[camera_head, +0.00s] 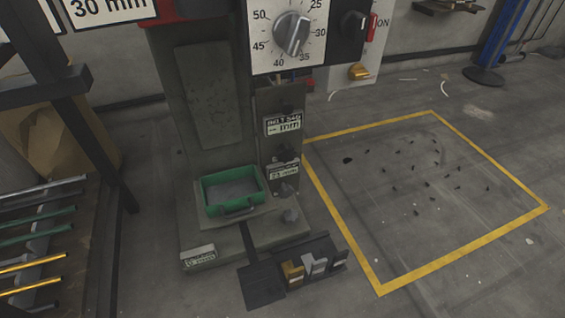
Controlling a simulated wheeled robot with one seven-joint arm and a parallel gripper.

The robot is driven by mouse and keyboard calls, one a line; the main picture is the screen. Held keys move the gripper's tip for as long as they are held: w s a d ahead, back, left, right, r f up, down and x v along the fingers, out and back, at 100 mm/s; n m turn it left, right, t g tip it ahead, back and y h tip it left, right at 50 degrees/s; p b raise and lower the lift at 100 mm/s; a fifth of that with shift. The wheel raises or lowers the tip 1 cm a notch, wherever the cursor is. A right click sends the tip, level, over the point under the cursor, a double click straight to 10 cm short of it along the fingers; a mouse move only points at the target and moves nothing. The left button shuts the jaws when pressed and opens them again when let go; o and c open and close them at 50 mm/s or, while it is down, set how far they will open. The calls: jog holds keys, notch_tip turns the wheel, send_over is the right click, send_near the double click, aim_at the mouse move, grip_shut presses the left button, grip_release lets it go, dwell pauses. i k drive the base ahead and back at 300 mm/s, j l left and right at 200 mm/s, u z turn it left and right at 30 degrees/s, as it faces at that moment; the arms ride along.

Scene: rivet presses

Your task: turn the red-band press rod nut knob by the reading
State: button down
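One grey press (202,98) stands at the centre, cut off by the top edge. A strip of red (166,14) shows at its top left. On its right column is an upper label plate (283,124) ending in "mm", with a dark knob (287,152) below it. A lower plate (284,173) seems to read "23 mm", with another knob (287,190) below it. A grey knob (291,215) sits near the base. I cannot tell which is the rod nut knob. My gripper is not in view.
A numbered dial with a grey knob (292,33) and a red switch (372,28) marked ON are above. A green tray (207,197) sits on the press base. A pedal block (262,284) juts forward. Racked rods (36,228) stand left. Yellow-taped floor with dark scraps lies right.

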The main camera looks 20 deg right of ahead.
aim_at(285, 191)
jog(key=i+l+u, duration=0.1)
jog(key=i+u, duration=0.15)
jog(key=i, duration=0.25)
jog(key=i+l+u, duration=0.15)
jog(key=i+u, duration=0.15)
jog(key=i, duration=0.2)
